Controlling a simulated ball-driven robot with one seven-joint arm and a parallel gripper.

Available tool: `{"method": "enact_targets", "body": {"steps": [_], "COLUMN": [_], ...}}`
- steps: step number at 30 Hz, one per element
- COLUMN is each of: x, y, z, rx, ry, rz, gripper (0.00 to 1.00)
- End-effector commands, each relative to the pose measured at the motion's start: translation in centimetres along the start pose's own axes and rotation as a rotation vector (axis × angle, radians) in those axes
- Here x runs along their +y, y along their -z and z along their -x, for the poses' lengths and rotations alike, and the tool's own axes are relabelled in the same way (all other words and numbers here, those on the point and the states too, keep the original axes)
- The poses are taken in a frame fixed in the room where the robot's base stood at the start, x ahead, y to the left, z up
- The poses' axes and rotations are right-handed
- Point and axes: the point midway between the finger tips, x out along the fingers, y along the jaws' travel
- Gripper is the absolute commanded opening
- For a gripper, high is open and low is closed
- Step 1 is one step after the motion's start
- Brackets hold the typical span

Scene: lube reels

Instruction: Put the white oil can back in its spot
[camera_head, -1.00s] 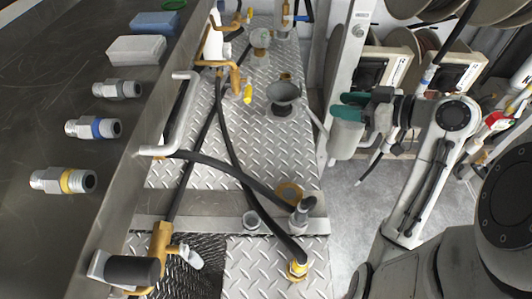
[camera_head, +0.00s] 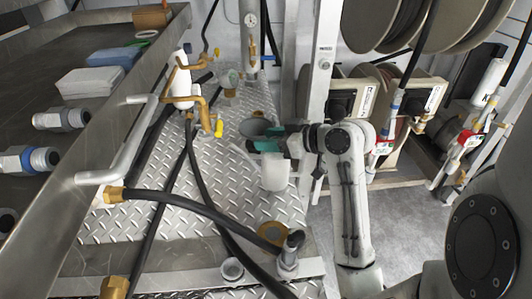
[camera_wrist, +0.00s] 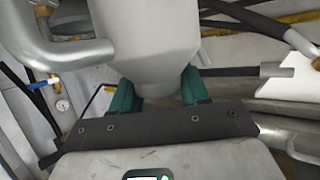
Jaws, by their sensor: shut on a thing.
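The white oil can (camera_head: 274,172) is a pale, grey-white vessel with a thin spout pointing left. My gripper (camera_head: 282,145) has teal fingers and is shut on it, holding it above the diamond-plate deck (camera_head: 222,182), just left of the upright post. In the wrist view the can's smooth tapering body (camera_wrist: 150,35) sits between the two teal fingers (camera_wrist: 157,92). Its top is cut off there. The can looks roughly upright. Whether its base touches anything is hidden. No marked spot for the can can be made out.
A grey funnel-like cup (camera_head: 255,125) stands just behind the can. A bent metal handle (camera_head: 120,150), black hoses (camera_head: 190,208) and brass fittings lie to the left. The white post (camera_head: 325,70) and hose reels (camera_head: 385,25) are to the right. Bare deck shows left of the can.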

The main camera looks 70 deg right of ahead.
Motion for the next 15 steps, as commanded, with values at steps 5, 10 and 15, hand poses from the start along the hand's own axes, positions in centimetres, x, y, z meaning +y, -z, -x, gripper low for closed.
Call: {"method": "enact_targets", "body": {"steps": [5,10,15], "x": [0.0,0.1,0.1], "y": [-0.6,-2.6,-3.8], "z": [-1.1,-2.3,-2.8], "rx": [0.0,-0.001,0.0], "ry": [0.0,-0.003,-0.002], "rz": [0.0,-0.006,0.0], "gripper": [0.0,0.0,0.0]}}
